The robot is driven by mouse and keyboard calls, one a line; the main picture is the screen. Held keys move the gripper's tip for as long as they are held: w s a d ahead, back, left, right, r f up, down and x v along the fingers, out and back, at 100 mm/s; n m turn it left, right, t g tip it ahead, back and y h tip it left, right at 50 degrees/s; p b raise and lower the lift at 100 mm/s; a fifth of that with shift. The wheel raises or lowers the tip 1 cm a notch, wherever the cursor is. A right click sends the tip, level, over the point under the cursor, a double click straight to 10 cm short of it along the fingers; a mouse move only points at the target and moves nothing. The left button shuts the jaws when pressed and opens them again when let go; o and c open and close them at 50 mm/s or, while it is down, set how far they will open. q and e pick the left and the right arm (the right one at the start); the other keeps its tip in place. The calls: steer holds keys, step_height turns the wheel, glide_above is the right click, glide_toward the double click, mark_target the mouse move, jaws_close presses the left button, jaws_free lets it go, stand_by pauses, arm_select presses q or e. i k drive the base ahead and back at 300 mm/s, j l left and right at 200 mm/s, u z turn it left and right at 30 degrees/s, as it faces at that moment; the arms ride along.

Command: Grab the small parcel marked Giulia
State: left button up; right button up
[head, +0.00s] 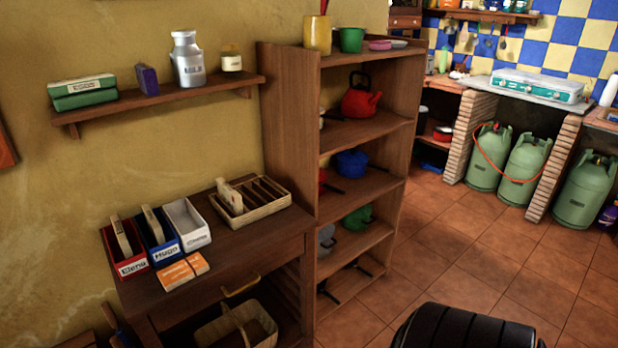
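A small orange parcel (178,274) with a pale label lies flat on the wooden cabinet top, near its front edge. The writing on its label is too small to read, so I cannot tell whether it says Giulia. Behind it stand a red bin (133,268) marked Elena, a blue bin (166,247) marked Hugo and a white bin (194,236) whose label I cannot read. The red and blue bins each hold an upright pale item. Neither of my grippers is in the head view.
A wall shelf (160,101) hangs above. A tall shelf unit (290,140) with pots stands right of the cabinet. Open tiled floor (470,270) lies further right.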

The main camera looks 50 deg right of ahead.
mark_target(229, 194)
steer(key=z, duration=1.2)
steer(key=i+l, duration=0.2)
steer(key=l, duration=0.1)
